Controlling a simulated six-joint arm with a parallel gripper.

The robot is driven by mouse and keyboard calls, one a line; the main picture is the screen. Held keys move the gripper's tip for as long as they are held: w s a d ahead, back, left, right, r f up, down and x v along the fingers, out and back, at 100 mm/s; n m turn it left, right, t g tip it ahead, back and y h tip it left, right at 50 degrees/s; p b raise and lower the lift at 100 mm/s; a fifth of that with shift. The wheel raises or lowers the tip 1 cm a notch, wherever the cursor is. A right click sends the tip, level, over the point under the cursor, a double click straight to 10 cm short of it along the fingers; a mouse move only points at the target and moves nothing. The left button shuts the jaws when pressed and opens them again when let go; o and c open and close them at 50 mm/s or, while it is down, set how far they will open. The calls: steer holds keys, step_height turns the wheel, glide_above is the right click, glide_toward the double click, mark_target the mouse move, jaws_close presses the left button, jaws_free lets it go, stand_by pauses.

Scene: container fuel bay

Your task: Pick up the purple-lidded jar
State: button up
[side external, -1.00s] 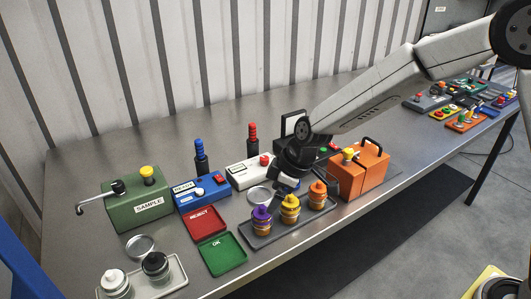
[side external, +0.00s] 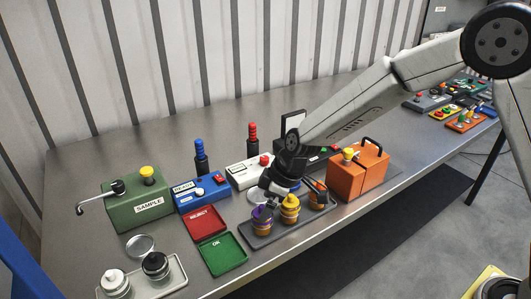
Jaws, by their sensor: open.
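The purple-lidded jar (side external: 262,219) stands upright at the left end of a dark grey tray (side external: 262,240) near the table's front edge. Its body is amber. A yellow-lidded jar (side external: 290,208) stands beside it in the middle. An orange-lidded jar (side external: 318,196) stands at the right end, partly covered by a finger of my gripper. My gripper (side external: 291,199) is open, low over the tray and around or just behind the yellow-lidded jar. One finger is close to the purple lid; I cannot tell whether it touches.
An orange box (side external: 362,172) with a black handle stands right of the tray. A green OK tray (side external: 222,254) and a red REJECT tray (side external: 204,223) lie to the left. A white device (side external: 248,172) and a blue READY device (side external: 203,193) stand behind.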

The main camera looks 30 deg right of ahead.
mark_target(260, 206)
steer(key=shift+x, duration=2.45)
steer(key=shift+w, duration=0.1)
steer(key=shift+c, duration=0.2)
steer(key=c, duration=1.3)
steer(key=shift+o, duration=0.2)
steer(key=shift+r, duration=0.15)
steer(key=shift+a+r, duration=0.1)
steer(key=shift+r, duration=0.8)
steer(key=s+d+r, duration=0.4)
steer(key=s+r, duration=0.7)
steer(key=s, duration=0.2)
steer(key=shift+d, duration=0.2)
